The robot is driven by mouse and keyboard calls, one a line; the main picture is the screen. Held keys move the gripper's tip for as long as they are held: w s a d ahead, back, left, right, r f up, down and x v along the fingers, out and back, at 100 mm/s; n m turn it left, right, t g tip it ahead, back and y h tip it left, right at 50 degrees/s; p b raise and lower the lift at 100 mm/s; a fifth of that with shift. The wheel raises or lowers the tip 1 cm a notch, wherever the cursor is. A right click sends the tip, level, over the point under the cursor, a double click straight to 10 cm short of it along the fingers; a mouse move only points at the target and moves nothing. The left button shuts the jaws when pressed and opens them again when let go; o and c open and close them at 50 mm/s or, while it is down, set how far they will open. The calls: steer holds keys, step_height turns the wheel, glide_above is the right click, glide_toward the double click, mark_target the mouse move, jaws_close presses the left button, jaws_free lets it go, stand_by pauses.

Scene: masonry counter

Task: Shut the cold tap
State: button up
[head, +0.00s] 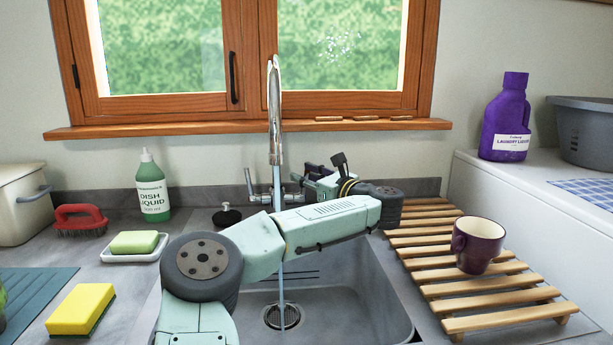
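The chrome tap (274,110) rises behind the sink in the head view. A thin stream of water (281,290) runs from its spout into the sink (350,290). A lever (249,184) shows upright at the left of the tap base. The right side of the base is partly hidden by my arm and gripper, and I cannot make out any hot or cold marking. My gripper (312,176) is beside the tap base on the right, its fingers pointing left towards it. The fingers are small and overlapped, so contact and opening are unclear.
A slatted wooden rack (450,265) with a dark mug (478,245) lies right of the sink. Green dish liquid (152,188), a soap dish (135,255), a red brush (80,219) and a yellow sponge (82,309) stand left. The window sill (200,130) is behind the tap.

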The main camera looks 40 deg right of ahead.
steer(key=shift+c, duration=0.3)
jaws_close()
stand_by(0.5)
